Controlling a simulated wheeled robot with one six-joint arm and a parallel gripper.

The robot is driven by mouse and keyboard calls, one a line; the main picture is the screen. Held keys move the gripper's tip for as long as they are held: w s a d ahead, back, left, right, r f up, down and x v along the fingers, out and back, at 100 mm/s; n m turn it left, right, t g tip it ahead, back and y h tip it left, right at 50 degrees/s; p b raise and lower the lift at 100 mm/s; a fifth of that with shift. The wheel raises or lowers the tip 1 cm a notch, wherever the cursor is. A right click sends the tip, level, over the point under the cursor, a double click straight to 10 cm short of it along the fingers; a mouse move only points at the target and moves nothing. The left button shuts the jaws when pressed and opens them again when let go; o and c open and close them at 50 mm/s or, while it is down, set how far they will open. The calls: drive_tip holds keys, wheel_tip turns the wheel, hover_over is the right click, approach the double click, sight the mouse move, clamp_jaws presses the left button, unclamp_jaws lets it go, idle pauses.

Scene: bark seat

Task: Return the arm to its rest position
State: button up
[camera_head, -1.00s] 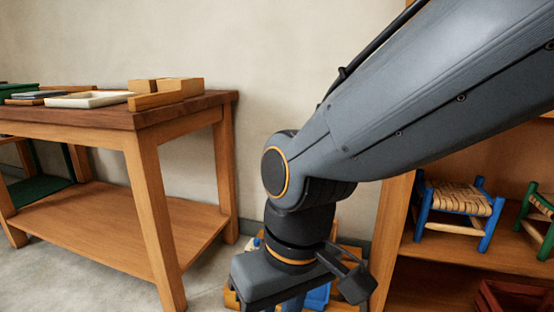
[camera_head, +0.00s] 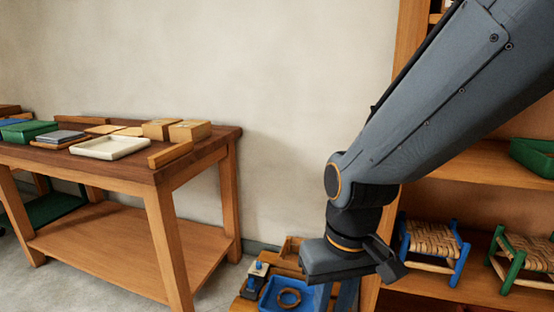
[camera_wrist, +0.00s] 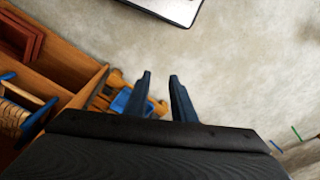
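My arm reaches in from the upper right of the head view, its grey forearm sloping down to the dark wrist. My gripper (camera_wrist: 160,77) shows in the wrist view with its two dark blue fingers apart and nothing between them. In the head view, the gripper's grey body hangs over the low wooden stand, and its fingertips cannot be made out clearly.
A wooden workbench (camera_head: 105,165) with a white tray (camera_head: 110,148) and wooden blocks (camera_head: 190,131) stands left. Below the gripper is a wooden stand with a blue tray (camera_head: 272,296) holding a ring (camera_head: 289,298). Shelves at right hold a blue-framed stool (camera_head: 431,241) and a green-framed stool (camera_head: 527,252).

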drive_tip(key=s+d+r+m+p, duration=0.2)
drive_tip(key=d+r+p, duration=0.8)
drive_tip(key=p, duration=0.5)
drive_tip(key=shift+s+r+m+h, duration=0.2)
drive_tip(key=shift+r+m+h, duration=0.2)
drive_tip(key=shift+r, duration=0.7)
